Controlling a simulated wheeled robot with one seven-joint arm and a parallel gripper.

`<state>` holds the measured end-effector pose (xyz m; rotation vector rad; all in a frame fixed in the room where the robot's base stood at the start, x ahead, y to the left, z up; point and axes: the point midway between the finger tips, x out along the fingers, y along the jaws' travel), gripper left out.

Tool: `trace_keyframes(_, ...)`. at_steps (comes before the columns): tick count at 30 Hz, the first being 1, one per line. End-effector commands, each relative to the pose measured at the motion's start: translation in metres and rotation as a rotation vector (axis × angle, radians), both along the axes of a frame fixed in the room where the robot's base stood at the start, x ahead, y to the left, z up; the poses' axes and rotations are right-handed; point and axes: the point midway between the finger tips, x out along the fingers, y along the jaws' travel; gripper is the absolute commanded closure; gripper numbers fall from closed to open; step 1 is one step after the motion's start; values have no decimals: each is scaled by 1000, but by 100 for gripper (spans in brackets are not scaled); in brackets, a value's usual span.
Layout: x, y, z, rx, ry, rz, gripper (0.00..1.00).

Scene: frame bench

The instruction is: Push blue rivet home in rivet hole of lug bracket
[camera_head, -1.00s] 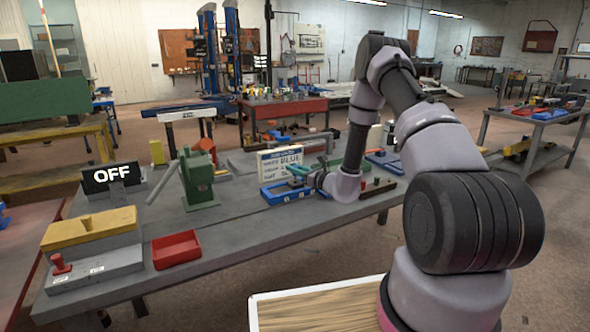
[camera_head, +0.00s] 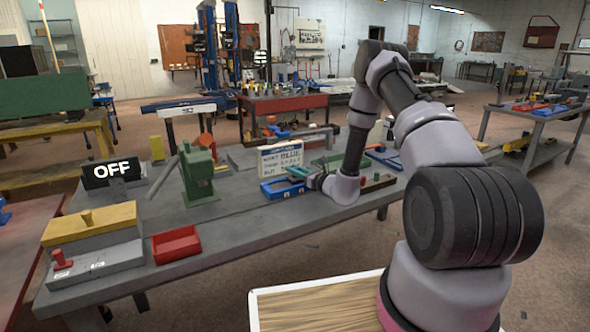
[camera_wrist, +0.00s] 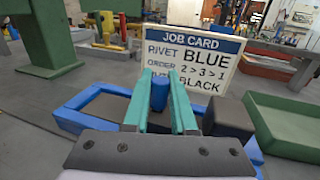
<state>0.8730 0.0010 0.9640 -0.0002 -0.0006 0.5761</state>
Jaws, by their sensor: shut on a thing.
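My gripper (camera_wrist: 160,98) has teal fingers shut on the blue rivet (camera_wrist: 160,93), whose rounded top shows between the fingertips in the wrist view. The rivet stands upright over a blue tray (camera_wrist: 77,119) holding dark grey blocks (camera_wrist: 228,117), which may be parts of the lug bracket. The fingers hide the rivet's lower end and any rivet hole, so I cannot tell how deep it sits. In the head view my gripper (camera_head: 303,172) is small, over the blue tray (camera_head: 270,196) on the grey bench.
The job card (camera_wrist: 193,59) stands just behind the tray, reading rivet BLUE, order 2>3>1. A green tray (camera_wrist: 288,122) lies to the right. A green press (camera_head: 197,178), a red bin (camera_head: 176,245) and an OFF sign (camera_head: 112,172) occupy the bench's left side.

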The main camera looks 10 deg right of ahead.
Motion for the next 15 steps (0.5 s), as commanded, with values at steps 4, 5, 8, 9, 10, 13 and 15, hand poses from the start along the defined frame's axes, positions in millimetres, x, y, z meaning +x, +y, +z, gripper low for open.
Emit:
trace_keyframes(4,0,0,-4,1,1,0,100)
trace_keyframes(5,0,0,-5,1,1,0,100)
trace_keyframes(8,0,0,-6,1,1,0,56)
trace_keyframes(9,0,0,-6,1,1,0,41)
trace_keyframes(10,0,0,-6,1,1,0,41)
trace_keyframes(13,0,0,-6,1,1,0,41)
trace_keyframes(15,0,0,-6,1,1,0,41)
